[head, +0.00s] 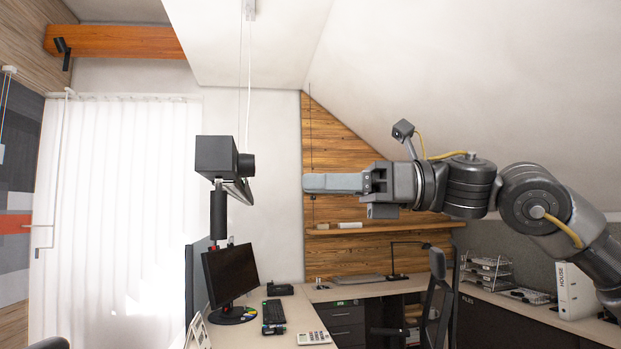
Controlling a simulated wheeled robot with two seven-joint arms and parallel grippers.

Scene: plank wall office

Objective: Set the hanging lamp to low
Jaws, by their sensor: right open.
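The hanging lamp hangs on thin cords left of the middle of the head view. I see a black box (215,157) with a short round dark knob (246,165) on its right side. A slim bar (239,190) runs just below the box, and a black cylinder (218,212) hangs under it. The lamp's setting cannot be read from here. My right gripper (308,183) comes in from the right, level, with its fingers pointing left at the lamp. It is open and empty, seen side-on, with a clear gap to the knob. My left gripper is not in view.
A wooden shelf (385,228) is on the plank wall behind my right gripper. The sloped ceiling (480,80) comes down at the right. A white curtain (120,200) hangs at the left.

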